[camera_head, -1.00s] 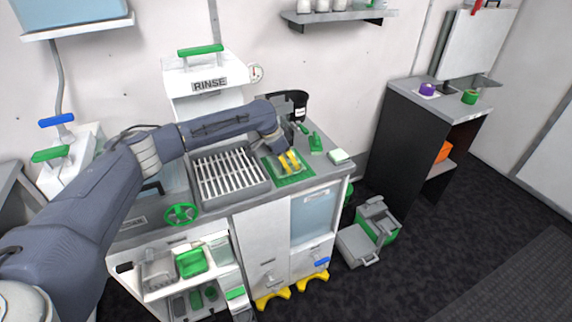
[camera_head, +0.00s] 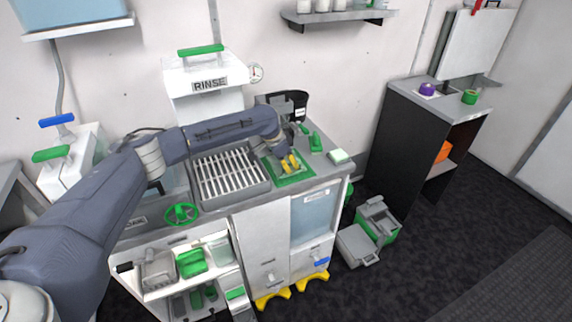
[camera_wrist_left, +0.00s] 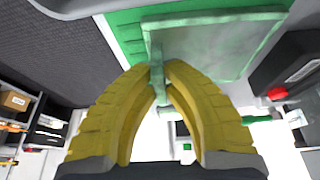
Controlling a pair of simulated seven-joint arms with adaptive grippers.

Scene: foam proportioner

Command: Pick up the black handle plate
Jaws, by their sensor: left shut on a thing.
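My left gripper (camera_head: 289,163) with yellow fingers is low over the green mat (camera_head: 300,180) on the counter, right of the slatted rack. In the left wrist view, the fingers (camera_wrist_left: 158,82) are shut on the narrow upright edge or stem of a pale green-grey plate (camera_wrist_left: 215,45). The plate's flat face spreads out beyond the fingertips. I see no clearly black handle on it; the fingers hide the gripped part. In the head view, the plate cannot be made out behind the gripper. My right gripper is in no view.
A black holder (camera_head: 297,99) stands behind my left wrist. The slatted rack (camera_head: 228,177) is on the left.

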